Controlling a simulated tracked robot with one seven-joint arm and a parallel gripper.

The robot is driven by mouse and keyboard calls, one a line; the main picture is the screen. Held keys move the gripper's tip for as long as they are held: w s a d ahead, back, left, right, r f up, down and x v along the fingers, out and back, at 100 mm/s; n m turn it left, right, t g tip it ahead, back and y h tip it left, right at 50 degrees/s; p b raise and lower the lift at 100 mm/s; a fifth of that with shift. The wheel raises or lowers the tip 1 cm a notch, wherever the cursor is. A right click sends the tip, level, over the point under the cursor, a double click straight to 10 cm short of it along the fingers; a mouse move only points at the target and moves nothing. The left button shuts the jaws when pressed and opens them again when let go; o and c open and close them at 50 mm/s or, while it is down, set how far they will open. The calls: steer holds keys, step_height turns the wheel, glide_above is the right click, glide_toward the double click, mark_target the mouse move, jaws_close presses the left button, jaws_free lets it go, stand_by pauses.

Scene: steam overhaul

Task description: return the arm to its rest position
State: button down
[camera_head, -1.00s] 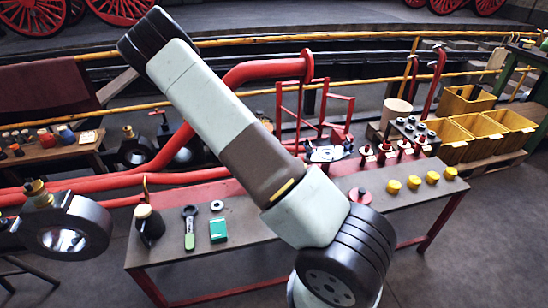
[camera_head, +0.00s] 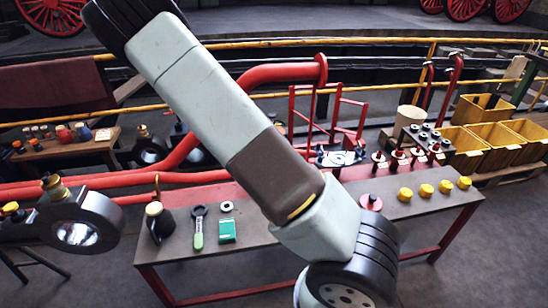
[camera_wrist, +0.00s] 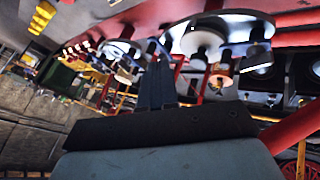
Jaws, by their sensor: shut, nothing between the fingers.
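My arm (camera_head: 205,95) crosses the head view from the lower right to the upper left, in front of the workbench. Its far end runs out at the upper left, and my gripper does not show in that view. In the wrist view my gripper (camera_wrist: 156,72) shows as two dark fingers close together, shut and empty. Behind the fingers are several hanging-looking dark and pale parts in a strongly tilted picture. I cannot tell whether the fingers touch any of them.
The workbench (camera_head: 270,262) holds a green box (camera_head: 227,231), a green-handled wrench (camera_head: 198,230), a dark oil can (camera_head: 158,222) and several yellow knobs (camera_head: 426,190). Red pipes (camera_head: 180,150) run behind it. Yellow bins (camera_head: 490,150) stand at the right. Open floor (camera_head: 490,265) lies at front right.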

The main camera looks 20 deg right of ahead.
steer(key=shift+a+r, duration=0.1)
steer(key=shift+r, duration=0.05)
stand_by(0.4)
steer(key=s+a+r+n+y, duration=0.15)
steer(key=s+r, duration=0.25)
steer(key=r, duration=0.4)
steer(key=s+a+r+y, duration=0.1)
steer(key=s+r+y, duration=0.2)
steer(key=s+r, duration=0.3)
steer(key=s+a+r+y, duration=0.1)
steer(key=s+r+y, duration=0.15)
steer(key=r, duration=0.65)
steer(key=s+a+r+n+t, duration=0.1)
steer(key=s+r+n, duration=0.1)
steer(key=s+r, duration=0.4)
steer(key=s+a+r+n+t, duration=0.2)
steer(key=s+r, duration=0.4)
steer(key=s, duration=0.6)
steer(key=shift+s+a+r, duration=0.15)
steer(key=shift+s+r, duration=0.1)
steer(key=shift+r, duration=0.15)
